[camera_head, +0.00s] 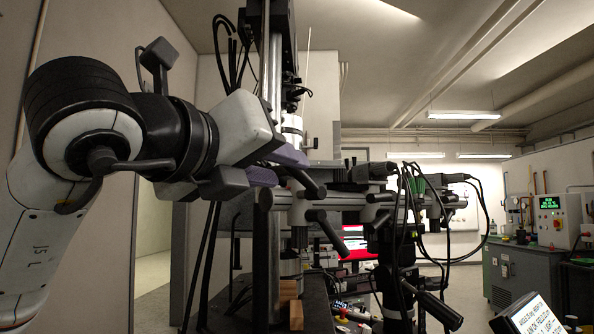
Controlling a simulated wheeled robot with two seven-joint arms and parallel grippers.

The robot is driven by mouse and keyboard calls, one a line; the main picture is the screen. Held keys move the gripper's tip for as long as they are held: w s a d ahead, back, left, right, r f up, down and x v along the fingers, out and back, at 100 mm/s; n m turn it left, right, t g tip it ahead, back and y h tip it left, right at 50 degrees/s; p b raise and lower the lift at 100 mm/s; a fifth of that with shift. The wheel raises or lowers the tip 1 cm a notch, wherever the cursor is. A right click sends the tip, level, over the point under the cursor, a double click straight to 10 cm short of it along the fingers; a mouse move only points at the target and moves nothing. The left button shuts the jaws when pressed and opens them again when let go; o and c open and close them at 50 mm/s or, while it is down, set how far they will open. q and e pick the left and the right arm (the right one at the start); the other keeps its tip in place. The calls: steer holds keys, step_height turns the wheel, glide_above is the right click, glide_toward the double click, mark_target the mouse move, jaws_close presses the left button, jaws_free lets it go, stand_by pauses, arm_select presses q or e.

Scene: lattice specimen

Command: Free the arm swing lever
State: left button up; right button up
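My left gripper (278,166) comes in from the left at the middle of the view, with purple pads on its fingers. It is beside the grey clamp bracket of a boom stand. A black lever (306,182) sticks out just right of the fingertips and overlaps them in the picture. I cannot tell whether the fingers touch it or close on it. A second black lever (326,226) angles down from the bracket. Which of them is the arm swing lever is not clear. My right gripper is not in view.
A vertical metal column (268,240) stands close to the gripper. A horizontal arm runs right to a dark instrument (395,245) with hanging cables. Wooden blocks (290,300) lie on the bench below. A grey cabinet (515,272) with a control box (558,220) stands at the right.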

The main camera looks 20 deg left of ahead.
mark_target(293, 172)
arm_select(q)
steer(key=shift+w+d+p, duration=0.2)
steer(key=shift+w+d, duration=0.05)
steer(key=shift+w, duration=1.15)
steer(key=shift+w+d+p, duration=0.15)
steer(key=shift+w+d, duration=0.05)
steer(key=shift+w, duration=1.15)
jaws_close()
